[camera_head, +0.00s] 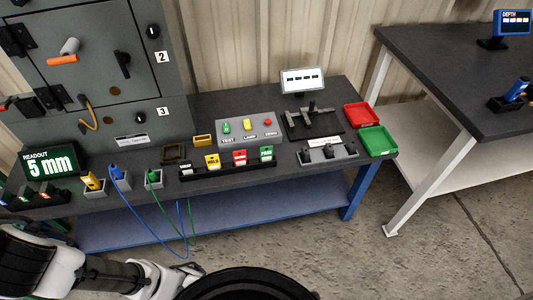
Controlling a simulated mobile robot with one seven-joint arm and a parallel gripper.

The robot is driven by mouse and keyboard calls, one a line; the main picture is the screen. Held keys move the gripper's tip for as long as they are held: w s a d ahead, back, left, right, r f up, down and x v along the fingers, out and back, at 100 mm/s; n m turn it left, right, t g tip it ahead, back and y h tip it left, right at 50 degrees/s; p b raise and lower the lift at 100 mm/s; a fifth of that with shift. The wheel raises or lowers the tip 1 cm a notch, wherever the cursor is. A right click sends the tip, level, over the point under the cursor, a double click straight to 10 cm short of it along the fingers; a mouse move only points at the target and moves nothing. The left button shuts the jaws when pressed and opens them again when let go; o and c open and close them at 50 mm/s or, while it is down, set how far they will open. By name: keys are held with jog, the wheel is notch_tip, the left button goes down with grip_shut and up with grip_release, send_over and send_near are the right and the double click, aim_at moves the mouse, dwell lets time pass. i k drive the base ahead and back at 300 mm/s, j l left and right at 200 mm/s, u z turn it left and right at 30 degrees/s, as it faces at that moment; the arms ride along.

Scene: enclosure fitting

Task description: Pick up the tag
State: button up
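Several small tags stand in a row in a black rack (230,174) near the front edge of the dark bench: a black-and-white tag (186,168), a yellow tag (212,161), a red tag (240,157) and a green tag (266,153). Their lettering is too small to read surely. My arm shows at the bottom left, below and in front of the bench, apart from the tags. No gripper fingers can be made out.
Behind the rack is a grey button box (247,130). Red (362,115) and green (378,141) trays sit at the right end. A grey cabinet (100,80) and a 5 mm readout (48,163) stand left. Blue and green cables hang over the front edge.

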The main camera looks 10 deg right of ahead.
aim_at(265, 152)
jog(key=j+z, duration=0.15)
jog(key=z, duration=0.4)
jog(key=j+z, duration=0.25)
jog(key=j, duration=0.25)
jog(key=k+j+z, duration=0.1)
jog(key=j+z, duration=0.2)
jog(key=j, duration=0.15)
jog(key=k+j, duration=0.1)
jog(key=j, duration=0.35)
jog(key=j+z, duration=0.1)
jog(key=j, duration=0.4)
jog(key=k+j, duration=0.15)
jog(key=j, duration=0.3)
jog(key=k+j, duration=0.1)
jog(key=j, duration=0.35)
jog(key=i, duration=0.9)
jog(key=z, duration=0.05)
